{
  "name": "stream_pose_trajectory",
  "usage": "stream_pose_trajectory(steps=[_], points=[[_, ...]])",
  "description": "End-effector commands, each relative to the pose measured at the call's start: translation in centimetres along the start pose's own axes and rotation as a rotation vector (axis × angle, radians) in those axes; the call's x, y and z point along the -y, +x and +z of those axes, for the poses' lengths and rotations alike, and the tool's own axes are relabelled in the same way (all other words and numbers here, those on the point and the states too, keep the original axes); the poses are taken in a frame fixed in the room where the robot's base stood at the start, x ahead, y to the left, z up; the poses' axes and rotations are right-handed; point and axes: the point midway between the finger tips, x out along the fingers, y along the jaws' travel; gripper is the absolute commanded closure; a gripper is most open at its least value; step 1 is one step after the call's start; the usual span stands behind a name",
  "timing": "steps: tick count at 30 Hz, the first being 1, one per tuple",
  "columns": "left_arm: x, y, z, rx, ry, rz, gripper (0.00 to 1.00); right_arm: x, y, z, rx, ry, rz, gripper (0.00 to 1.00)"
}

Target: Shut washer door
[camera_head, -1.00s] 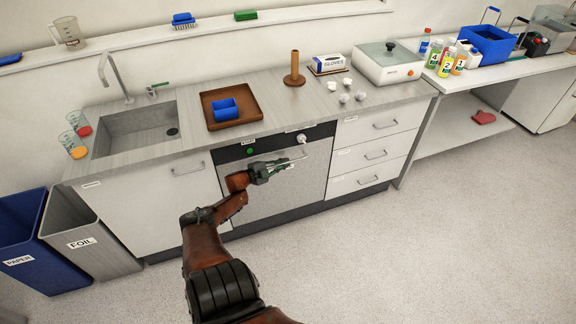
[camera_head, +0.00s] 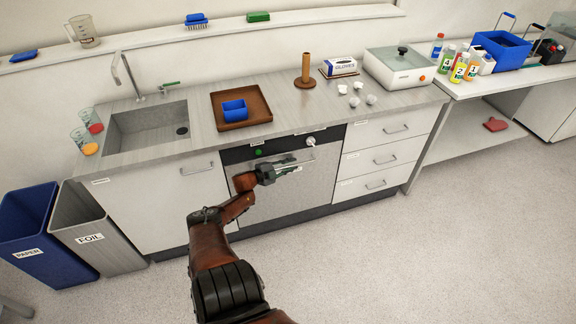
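The washer door (camera_head: 301,190) is a grey steel front below a dark control strip (camera_head: 235,156) with a green button and a pale knob. It stands upright and looks flush with the cabinet fronts. My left gripper (camera_head: 290,167) is in front of the upper part of the door, near its handle bar, with its fingers pointing right. Whether it touches the door, and whether its fingers are open or shut, I cannot tell. My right gripper is not in view.
A drawer unit (camera_head: 377,160) stands right of the washer and a cupboard (camera_head: 155,205) left of it. A blue paper bin (camera_head: 35,235) and a grey foil bin (camera_head: 100,235) stand at the left. The floor (camera_head: 420,260) in front is clear.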

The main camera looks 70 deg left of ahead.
Motion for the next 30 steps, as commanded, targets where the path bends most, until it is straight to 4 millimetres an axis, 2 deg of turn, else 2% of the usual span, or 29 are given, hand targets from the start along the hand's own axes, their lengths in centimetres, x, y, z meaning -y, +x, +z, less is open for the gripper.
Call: stream_pose_trajectory(steps=[7, 21, 25, 30], points=[[-0.1, -2.1, 0.1, -0.001, -0.002, 0.001, 0.83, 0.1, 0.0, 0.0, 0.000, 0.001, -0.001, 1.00], [-0.1, -10.6, 0.1, 0.002, 0.000, 0.001, 0.83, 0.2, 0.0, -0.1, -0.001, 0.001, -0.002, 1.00], [0.0, -11.6, 0.1, 0.001, 0.000, 0.000, 0.83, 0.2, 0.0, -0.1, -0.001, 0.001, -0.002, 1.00], [0.0, -12.0, 0.1, 0.001, 0.000, 0.000, 0.83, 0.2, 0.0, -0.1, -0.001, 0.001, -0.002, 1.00]])
